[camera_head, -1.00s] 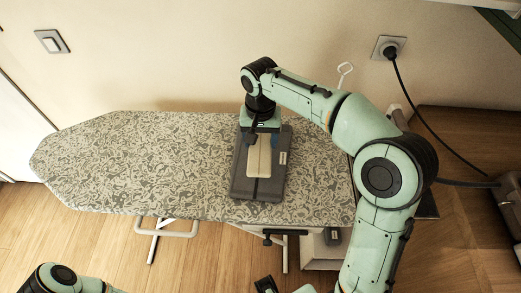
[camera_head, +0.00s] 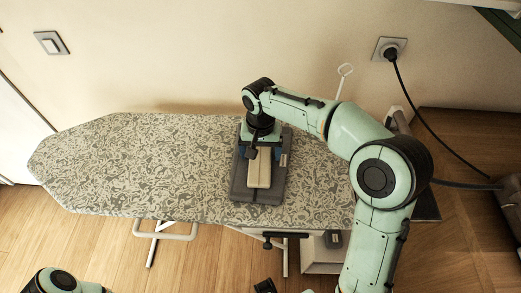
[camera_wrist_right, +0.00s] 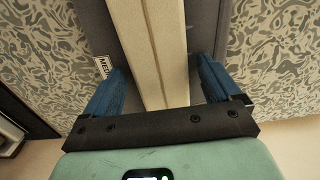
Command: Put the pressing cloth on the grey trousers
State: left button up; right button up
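The pressing cloth (camera_head: 259,170) is a beige folded strip lying lengthwise on the folded grey trousers (camera_head: 271,196). The trousers lie flat on the patterned ironing board and carry a small white size label near their right edge. My right gripper (camera_head: 261,154) is over the far end of the cloth. In the right wrist view the blue fingers of my right gripper (camera_wrist_right: 162,90) stand apart on either side of the cloth (camera_wrist_right: 155,45), with a gap on each side. The grey trousers (camera_wrist_right: 95,15) show beneath. My left gripper is not in view; only part of the left arm shows.
The ironing board (camera_head: 120,165) is clear to the left of the trousers and in a narrower strip to the right. A wall socket with a plugged-in black cord (camera_head: 405,85) is at the back right. A wire holder (camera_head: 345,72) rises behind the board.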

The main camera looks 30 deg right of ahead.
aim_at(260, 154)
jog(key=shift+r, duration=0.3)
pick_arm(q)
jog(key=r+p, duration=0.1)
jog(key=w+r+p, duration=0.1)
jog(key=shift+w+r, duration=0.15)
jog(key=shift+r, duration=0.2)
pick_arm(e)
notch_tip(260, 154, up, 12)
jog(key=shift+f, duration=0.15)
